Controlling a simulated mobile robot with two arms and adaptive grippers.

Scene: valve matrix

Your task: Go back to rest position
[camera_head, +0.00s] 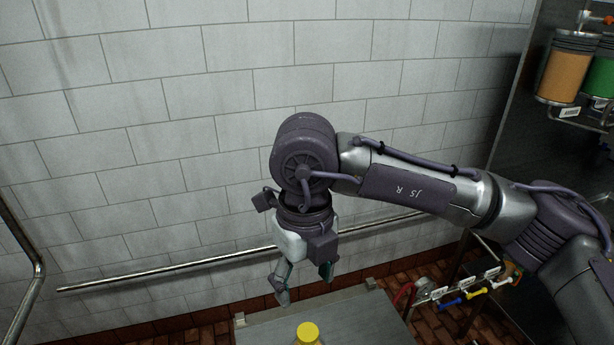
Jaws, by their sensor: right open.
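My right gripper (303,285) hangs pointing down in the middle of the head view, at the end of the arm that comes in from the right. Its fingers are apart and nothing shows between them. Below it is a grey metal table top (375,318). A bottle with a yellow cap (308,332) stands at the bottom edge of the view, just below the gripper and apart from it; most of the bottle is cut off. My left gripper is not in view.
A metal rail (160,277) runs along the white tiled wall (190,130). Small valves with coloured handles (478,293) sit at lower right. Orange (566,70) and green (599,77) containers stand on a rack at upper right.

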